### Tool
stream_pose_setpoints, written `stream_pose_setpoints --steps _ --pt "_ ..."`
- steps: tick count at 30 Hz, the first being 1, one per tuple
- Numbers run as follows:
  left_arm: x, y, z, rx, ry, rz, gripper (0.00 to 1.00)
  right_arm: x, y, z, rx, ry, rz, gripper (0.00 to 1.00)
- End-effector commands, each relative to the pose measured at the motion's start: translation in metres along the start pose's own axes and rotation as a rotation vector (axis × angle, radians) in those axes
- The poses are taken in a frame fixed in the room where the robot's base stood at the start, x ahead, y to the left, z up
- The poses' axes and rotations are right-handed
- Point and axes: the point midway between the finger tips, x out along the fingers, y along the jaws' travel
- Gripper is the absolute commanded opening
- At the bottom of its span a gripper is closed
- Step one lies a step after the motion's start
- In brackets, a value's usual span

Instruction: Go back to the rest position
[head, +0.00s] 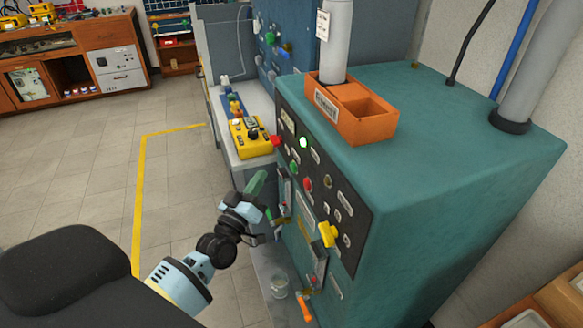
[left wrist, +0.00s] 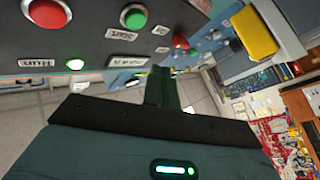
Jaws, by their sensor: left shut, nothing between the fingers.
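My left gripper (head: 257,183) is in front of the teal testbench cabinet (head: 450,150), left of its dark control panel (head: 325,180). Its dark green fingers are shut and empty and point up and away from me. In the left wrist view the closed fingers (left wrist: 163,88) stick out from the gripper body, with the control panel (left wrist: 100,40) upside down along the top. No contact between fingers and panel shows. My right gripper is in neither view.
The panel carries a lit green lamp (head: 303,142), a red button (head: 308,184) and a yellow handle (head: 328,234). A yellow control box (head: 250,138) stands on the side bench. An orange bin (head: 370,120) sits on the cabinet. Tiled floor (head: 175,190) is clear at left.

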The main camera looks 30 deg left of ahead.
Motion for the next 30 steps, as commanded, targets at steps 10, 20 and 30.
stream_pose_setpoints --steps 10,20,30 --pt "0.000 0.000 0.000 0.000 0.000 0.000 0.00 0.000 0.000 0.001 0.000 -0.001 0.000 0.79" --pt "-0.047 0.012 0.042 0.058 -0.157 0.003 0.00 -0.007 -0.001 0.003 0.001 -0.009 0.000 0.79" --pt "-0.235 0.049 0.136 0.264 -0.681 0.006 0.00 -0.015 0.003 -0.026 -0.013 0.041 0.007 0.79"
